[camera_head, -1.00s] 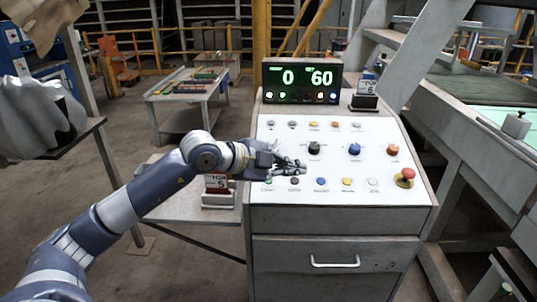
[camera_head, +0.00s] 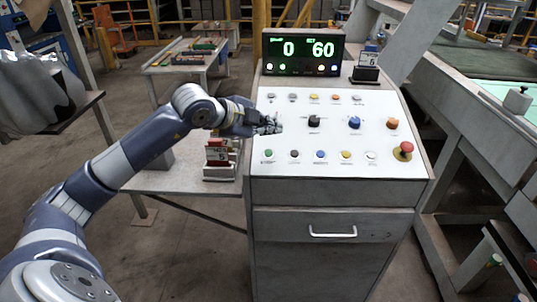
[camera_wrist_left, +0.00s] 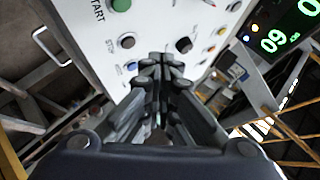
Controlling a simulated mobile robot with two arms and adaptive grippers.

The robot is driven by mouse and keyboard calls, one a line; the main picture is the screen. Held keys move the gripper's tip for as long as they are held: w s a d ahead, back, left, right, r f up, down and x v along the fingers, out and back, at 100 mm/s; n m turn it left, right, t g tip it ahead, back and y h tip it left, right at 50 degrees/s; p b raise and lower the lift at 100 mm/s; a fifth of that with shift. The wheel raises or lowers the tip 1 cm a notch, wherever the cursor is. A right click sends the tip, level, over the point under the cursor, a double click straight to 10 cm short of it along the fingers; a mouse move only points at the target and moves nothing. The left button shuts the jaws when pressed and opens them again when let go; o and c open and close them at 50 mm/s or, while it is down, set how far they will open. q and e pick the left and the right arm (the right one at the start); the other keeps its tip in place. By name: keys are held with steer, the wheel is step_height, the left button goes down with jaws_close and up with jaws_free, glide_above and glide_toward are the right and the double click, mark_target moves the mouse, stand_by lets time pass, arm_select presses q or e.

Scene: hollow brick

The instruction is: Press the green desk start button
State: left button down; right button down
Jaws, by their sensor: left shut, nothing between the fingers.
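The green start button (camera_head: 268,154) is at the left end of the lower button row on the white sloped desk panel (camera_head: 330,135). In the left wrist view the green button (camera_wrist_left: 121,4) is cut by the top edge, beside the word START. My left gripper (camera_head: 277,125) is shut and empty. It hovers over the panel's left edge, beyond the green button and apart from it in the picture. In the left wrist view its fingertips (camera_wrist_left: 161,60) are together, with the green button up and to the left. My right gripper is not in view.
Several other buttons and knobs share the panel, with a red mushroom button (camera_head: 403,150) at the right. A display (camera_head: 302,52) reading 0 and 60 stands behind.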

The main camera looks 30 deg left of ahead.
arm_select(q)
steer(key=b, duration=0.3)
glide_above(268, 153)
steer(key=s+d, duration=0.2)
step_height(268, 153, down, 5)
steer(key=shift+w+a+f, duration=0.1)
steer(key=shift+a+f, duration=0.05)
steer(key=shift+f, duration=0.05)
steer(key=shift+w+a+f+b, duration=0.15)
steer(key=shift+w+f+b, duration=0.15)
steer(key=shift+f, duration=0.35)
steer(key=shift+f+b, duration=0.35)
steer(key=shift+b, duration=0.2)
steer(key=shift+w+a+f+b, duration=0.1)
steer(key=shift+f+b, duration=0.3)
steer(key=shift+b, duration=0.05)
stand_by(0.5)
steer(key=shift+r, duration=0.15)
steer(key=shift+s+r+p, duration=0.2)
steer(key=shift+r+p, duration=0.15)
steer(key=shift+r, duration=0.3)
steer(key=shift+r, duration=0.1)
